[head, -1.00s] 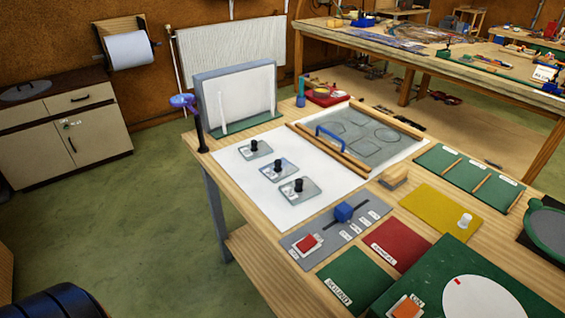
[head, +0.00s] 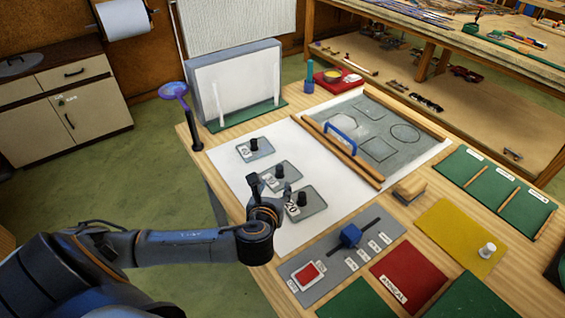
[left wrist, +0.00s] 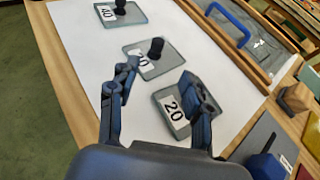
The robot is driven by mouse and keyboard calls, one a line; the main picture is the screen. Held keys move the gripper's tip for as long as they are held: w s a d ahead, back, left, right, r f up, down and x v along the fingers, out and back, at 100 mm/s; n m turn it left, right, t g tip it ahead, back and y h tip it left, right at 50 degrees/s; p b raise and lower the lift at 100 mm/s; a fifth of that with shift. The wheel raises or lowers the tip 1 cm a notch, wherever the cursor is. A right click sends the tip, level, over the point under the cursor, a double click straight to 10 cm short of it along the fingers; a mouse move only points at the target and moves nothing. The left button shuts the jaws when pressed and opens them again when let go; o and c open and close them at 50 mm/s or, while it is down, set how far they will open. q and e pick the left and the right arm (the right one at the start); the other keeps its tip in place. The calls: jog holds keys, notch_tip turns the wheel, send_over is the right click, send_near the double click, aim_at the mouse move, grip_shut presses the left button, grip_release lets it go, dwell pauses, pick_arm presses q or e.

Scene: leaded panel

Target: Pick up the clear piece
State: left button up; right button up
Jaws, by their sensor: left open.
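Three see-through glass plates with black knobs lie in a row on white paper. The far plate (head: 264,153) is labelled 40 in the left wrist view (left wrist: 134,15). The middle plate (head: 291,181) has a partly hidden label. The near plate (head: 313,206) is labelled 20 in the left wrist view (left wrist: 183,130). I cannot tell which one is the clear piece. My left gripper (head: 265,200) is over the paper beside the near plate. In the left wrist view its open, empty fingers (left wrist: 160,82) straddle the space between middle and near plates, one finger overlapping the near plate.
A grey panel (head: 392,128) with drawn outlines lies beyond wooden bars and a blue handle (head: 341,134). An upright white panel (head: 236,88) stands behind. A purple-topped post (head: 175,91) rises at the table's left edge.

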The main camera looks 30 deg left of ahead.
aim_at(279, 168)
pick_arm(q)
jog(key=shift+w, duration=0.3)
jog(key=x, duration=0.2)
jog(key=shift+w+a+p, duration=0.15)
jog(key=shift+w+p, duration=0.2)
jog(key=shift+p, duration=0.05)
pick_arm(e)
jog(key=s+d+g, duration=0.1)
jog(key=s+d, duration=0.2)
jog(key=s, duration=0.6)
pick_arm(q)
jog(key=x, duration=0.2)
jog(key=shift+w+a+f, duration=0.2)
jog(key=shift+w+f, duration=0.05)
jog(key=shift+f, duration=0.1)
jog(key=shift+w+a+f+p, duration=0.1)
jog(key=shift+w+a+p, duration=0.35)
jog(key=shift+w, duration=0.2)
jog(key=x, duration=0.3)
jog(key=shift+w+a+f+p, duration=0.2)
jog(key=shift+f+p, duration=0.1)
grip_shut()
pick_arm(e)
jog(key=shift+t, duration=0.3)
jog(key=w, duration=0.1)
jog(key=w+r, duration=0.2)
jog(key=w, duration=0.1)
jog(key=shift+a, duration=0.35)
